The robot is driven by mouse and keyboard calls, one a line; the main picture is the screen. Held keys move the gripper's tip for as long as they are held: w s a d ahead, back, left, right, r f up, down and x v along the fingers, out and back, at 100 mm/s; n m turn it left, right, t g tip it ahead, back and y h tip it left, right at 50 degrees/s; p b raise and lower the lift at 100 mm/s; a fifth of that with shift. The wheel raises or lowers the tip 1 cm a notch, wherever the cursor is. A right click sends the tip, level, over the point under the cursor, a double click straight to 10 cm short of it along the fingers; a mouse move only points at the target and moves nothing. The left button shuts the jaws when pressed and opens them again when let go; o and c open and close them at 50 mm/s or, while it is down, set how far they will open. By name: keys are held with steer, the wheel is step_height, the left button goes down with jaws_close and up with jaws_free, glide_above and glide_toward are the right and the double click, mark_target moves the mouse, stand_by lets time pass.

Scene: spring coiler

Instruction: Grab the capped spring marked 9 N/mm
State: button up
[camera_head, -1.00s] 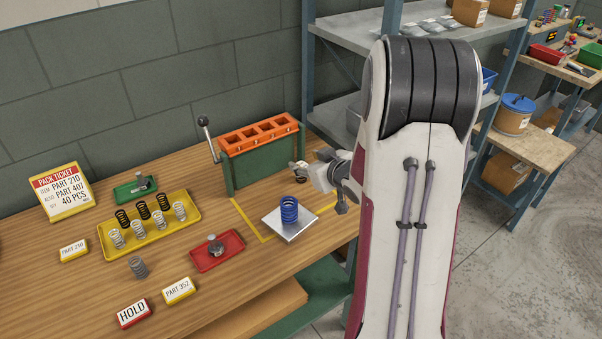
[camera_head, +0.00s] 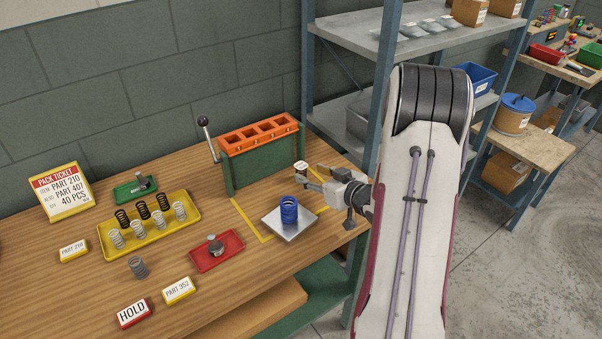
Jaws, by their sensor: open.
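A small dark piece with a pale, marked top (camera_head: 301,167) stands at the back right of the bench, just right of the green and orange fixture. It looks like a capped spring, but its marking is too small to read. My gripper (camera_head: 309,174) is open and empty, low over the bench, with its fingers pointing left. Its fingertips are close to this piece; I cannot tell whether they touch it. A blue spring (camera_head: 289,211) stands upright on a metal plate (camera_head: 277,226) in front of the gripper. No 9 N/mm marking is legible anywhere.
The fixture (camera_head: 262,165) with a lever stands behind. A yellow tray (camera_head: 128,253) holds several black and white springs. A grey spring (camera_head: 138,268), a red tray (camera_head: 203,262) and a green tray (camera_head: 124,193) are at left. A shelf post (camera_head: 384,95) rises behind my arm.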

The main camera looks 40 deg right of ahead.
mark_target(304, 169)
steer(key=shift+x, duration=1.3)
steer(key=shift+d+x, duration=0.25)
steer(key=shift+x, duration=1.05)
steer(key=shift+d+x, duration=0.2)
steer(key=shift+x, duration=1.1)
steer(key=c, duration=1.1)
